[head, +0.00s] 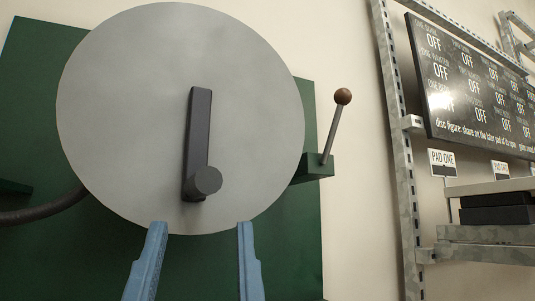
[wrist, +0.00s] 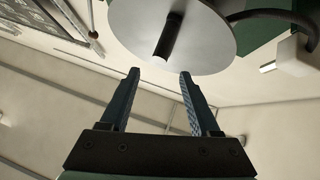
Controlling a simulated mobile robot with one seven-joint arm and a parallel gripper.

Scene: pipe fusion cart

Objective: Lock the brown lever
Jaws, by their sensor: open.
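The brown lever is a thin grey rod with a brown ball knob (head: 343,96) on top. In the head view it stands nearly upright, tilted a little right, on a green bracket (head: 318,167) right of a large grey disc (head: 120,110). I cannot tell from this whether it is locked. My gripper (head: 202,225) is open and empty, with its blue fingers in front of the disc's lower edge, below and left of the lever.
A dark handle (head: 199,130) with a round knob stands out from the disc's face. A green panel (head: 35,100) is behind it. At right are a metal rack post (head: 395,150), a dark sign board (head: 475,75) and shelves. The wall between panel and rack is bare.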

